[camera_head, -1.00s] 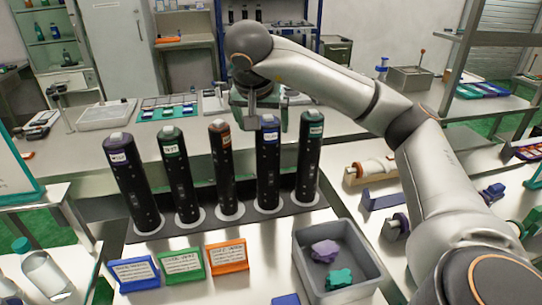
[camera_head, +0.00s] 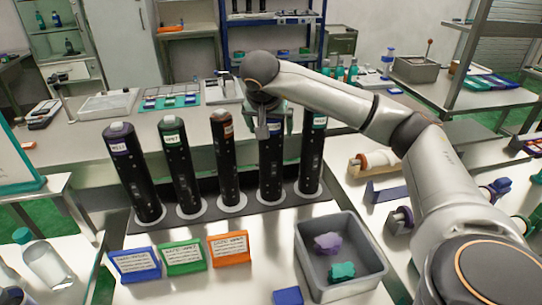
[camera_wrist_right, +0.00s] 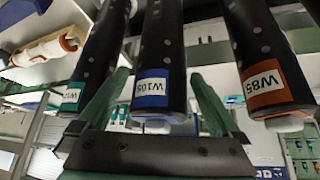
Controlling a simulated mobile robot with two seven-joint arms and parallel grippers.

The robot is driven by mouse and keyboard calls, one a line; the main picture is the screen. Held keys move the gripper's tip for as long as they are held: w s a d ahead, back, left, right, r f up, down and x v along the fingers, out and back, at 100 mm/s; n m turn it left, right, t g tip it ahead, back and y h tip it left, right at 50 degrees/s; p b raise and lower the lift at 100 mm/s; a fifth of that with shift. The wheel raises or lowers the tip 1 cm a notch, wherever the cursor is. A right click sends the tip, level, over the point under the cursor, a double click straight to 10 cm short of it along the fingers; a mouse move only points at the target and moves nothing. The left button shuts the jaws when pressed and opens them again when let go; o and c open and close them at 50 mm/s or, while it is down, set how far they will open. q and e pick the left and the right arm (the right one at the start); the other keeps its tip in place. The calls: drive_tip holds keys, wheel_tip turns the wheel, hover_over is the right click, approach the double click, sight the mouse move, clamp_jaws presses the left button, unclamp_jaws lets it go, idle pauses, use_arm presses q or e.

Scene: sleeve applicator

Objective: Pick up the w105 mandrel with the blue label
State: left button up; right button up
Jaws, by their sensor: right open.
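The w105 mandrel (camera_head: 270,176) is a tall black cylinder standing upright, fourth from the left in a row on a dark rack. In the head view my right gripper (camera_head: 272,128) covers its top and label. In the right wrist view the mandrel (camera_wrist_right: 159,50) shows its blue "W105" label, between my two green fingers. My right gripper (camera_wrist_right: 157,105) is open, with gaps visible on both sides of the mandrel. My left gripper is not in view.
An orange-labelled W85 mandrel (camera_head: 226,165) and a teal-labelled mandrel (camera_head: 313,160) stand close on either side. Green- and purple-labelled mandrels (camera_head: 180,172) (camera_head: 134,175) stand further left. A grey bin (camera_head: 305,262) and small label cards (camera_head: 229,249) lie in front.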

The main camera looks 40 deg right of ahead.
drive_tip(key=shift+x, duration=1.45)
drive_tip(key=shift+c, duration=0.4)
clamp_jaws()
drive_tip(key=shift+w+r, duration=0.1)
